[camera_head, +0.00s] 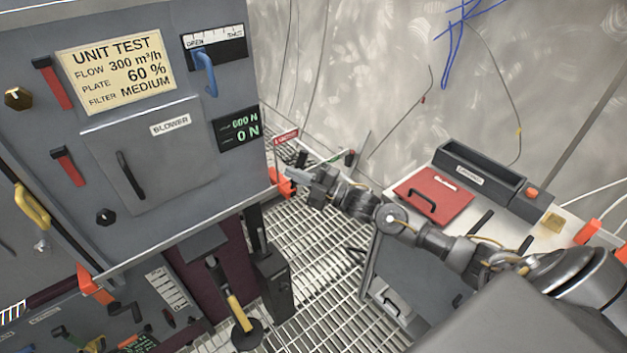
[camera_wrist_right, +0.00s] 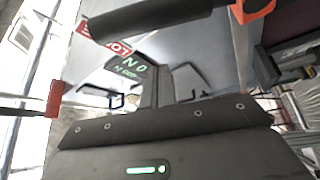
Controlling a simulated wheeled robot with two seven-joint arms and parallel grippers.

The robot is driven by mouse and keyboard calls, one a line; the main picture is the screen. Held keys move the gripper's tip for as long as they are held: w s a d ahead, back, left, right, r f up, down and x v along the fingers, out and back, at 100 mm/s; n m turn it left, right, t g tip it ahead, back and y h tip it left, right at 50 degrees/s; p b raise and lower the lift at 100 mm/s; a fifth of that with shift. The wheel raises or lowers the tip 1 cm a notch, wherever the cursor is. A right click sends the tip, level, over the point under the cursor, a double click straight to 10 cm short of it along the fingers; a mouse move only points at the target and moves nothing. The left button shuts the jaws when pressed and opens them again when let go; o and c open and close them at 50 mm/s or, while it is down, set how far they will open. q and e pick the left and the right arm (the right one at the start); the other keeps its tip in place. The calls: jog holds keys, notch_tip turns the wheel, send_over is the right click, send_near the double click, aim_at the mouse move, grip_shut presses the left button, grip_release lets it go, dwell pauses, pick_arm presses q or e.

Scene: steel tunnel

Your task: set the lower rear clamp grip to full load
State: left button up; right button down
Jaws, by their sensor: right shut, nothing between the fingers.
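The tall grey unit (camera_head: 190,60) stands at the left. Its small display (camera_head: 239,129) reads 600 N above 0 N, and shows inverted in the right wrist view (camera_wrist_right: 130,68). A red label (camera_head: 286,137) sits by the unit's rear edge; in the wrist view the label (camera_wrist_right: 104,40) seems to read LOWER. My right gripper (camera_head: 295,174) is shut and empty, beside that edge and near an orange part (camera_head: 285,183). A dark bar (camera_wrist_right: 150,20) crosses the top of the wrist view; I cannot tell if it is the clamp grip. My left gripper is out of view.
A bench with a red handled lid (camera_head: 450,185) and a dark open tray (camera_head: 480,170) stands at the right. A yellow-banded lever (camera_head: 238,313) rises below the unit. Open floor grating (camera_head: 318,245) lies between. A blue handle (camera_head: 208,72) is on the unit's face.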

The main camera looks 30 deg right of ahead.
aim_at(299, 167)
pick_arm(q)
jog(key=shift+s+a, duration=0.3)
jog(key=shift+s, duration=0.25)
pick_arm(e)
jog(key=shift+w+d+f, duration=0.4)
jog(key=shift+w+d, duration=0.1)
jog(key=shift+d, duration=0.25)
jog(key=shift+w+d+f, duration=0.35)
jog(key=shift+w+d, duration=0.15)
jog(key=shift+d, duration=0.25)
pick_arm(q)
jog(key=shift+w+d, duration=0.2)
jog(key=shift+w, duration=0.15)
